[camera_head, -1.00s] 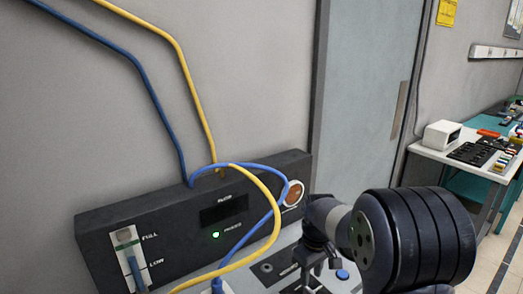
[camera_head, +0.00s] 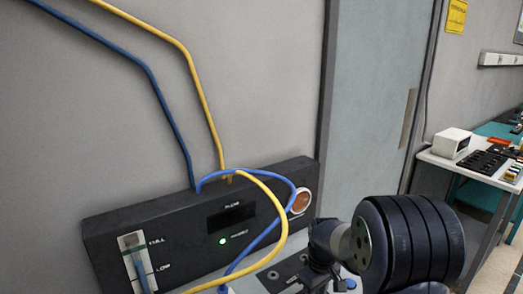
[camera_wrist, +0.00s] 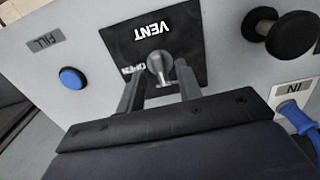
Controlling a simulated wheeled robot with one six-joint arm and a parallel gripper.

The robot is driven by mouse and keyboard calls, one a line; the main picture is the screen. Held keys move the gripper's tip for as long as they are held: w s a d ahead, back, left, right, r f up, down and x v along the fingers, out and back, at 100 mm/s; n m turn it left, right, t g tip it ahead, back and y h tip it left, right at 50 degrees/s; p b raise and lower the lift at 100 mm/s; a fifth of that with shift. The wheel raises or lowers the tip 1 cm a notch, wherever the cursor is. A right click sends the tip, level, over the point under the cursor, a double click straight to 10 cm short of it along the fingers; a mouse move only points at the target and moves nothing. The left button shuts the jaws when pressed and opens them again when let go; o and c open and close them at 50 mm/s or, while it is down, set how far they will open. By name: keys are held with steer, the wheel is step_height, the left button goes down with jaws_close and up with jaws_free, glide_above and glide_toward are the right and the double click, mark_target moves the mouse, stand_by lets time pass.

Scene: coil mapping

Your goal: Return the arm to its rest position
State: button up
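My arm reaches in from the lower right of the head view, with my gripper (camera_head: 318,284) low over the light panel top; its fingertips are hard to make out there. In the wrist view my gripper (camera_wrist: 159,78) has its two fingers apart, with a gap between them. A metal lever with a round end (camera_wrist: 160,68), on a black plate marked VENT (camera_wrist: 140,36), shows between the fingertips. Bare gaps show on both sides of the lever, so the fingers do not appear to clamp it. The word OPEN beside it is partly hidden by a finger.
A blue button (camera_wrist: 72,78), a black knob (camera_wrist: 292,34) and a blue plug (camera_wrist: 297,116) are near my gripper. Blue (camera_head: 165,105) and yellow (camera_head: 207,105) hoses loop before the dark console (camera_head: 130,222). A side table (camera_head: 470,172) stands right.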

step_height(320, 180, up, 10)
step_height(320, 180, down, 10)
steer(key=shift+f, duration=0.55)
steer(key=m, duration=0.5)
steer(key=shift+r, duration=0.1)
steer(key=m+p, duration=0.1)
steer(key=m, duration=0.8)
steer(key=m+p, duration=0.1)
steer(key=m, duration=0.3)
steer(key=shift+r, duration=0.9)
steer(key=shift+s, duration=0.1)
